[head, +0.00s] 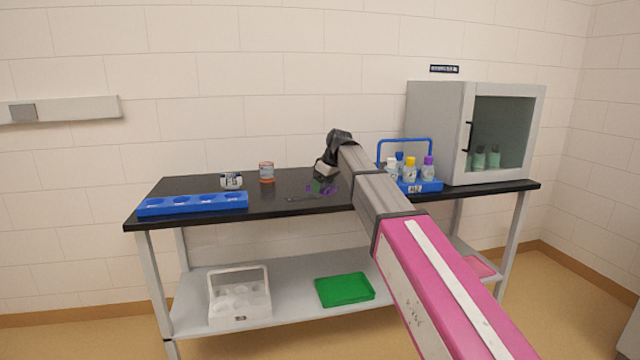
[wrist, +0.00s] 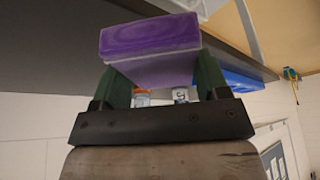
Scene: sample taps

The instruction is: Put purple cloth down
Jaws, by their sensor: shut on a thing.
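The purple cloth (wrist: 150,40) looks like a folded block in the wrist view. My gripper (wrist: 155,82) is shut on it, with a green finger on either side. In the head view my gripper (head: 323,182) is low over the middle of the black table top (head: 285,204). Only small bits of the purple cloth (head: 331,190) show there, the rest hidden by my gripper. I cannot tell whether the cloth touches the table.
A blue tray with wells (head: 190,204) and two small jars (head: 231,181) (head: 266,172) are to the left. A blue bottle rack (head: 420,186) and a grey cabinet (head: 440,130) are right. Below are a white carrier (head: 240,318) and green tray (head: 345,290).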

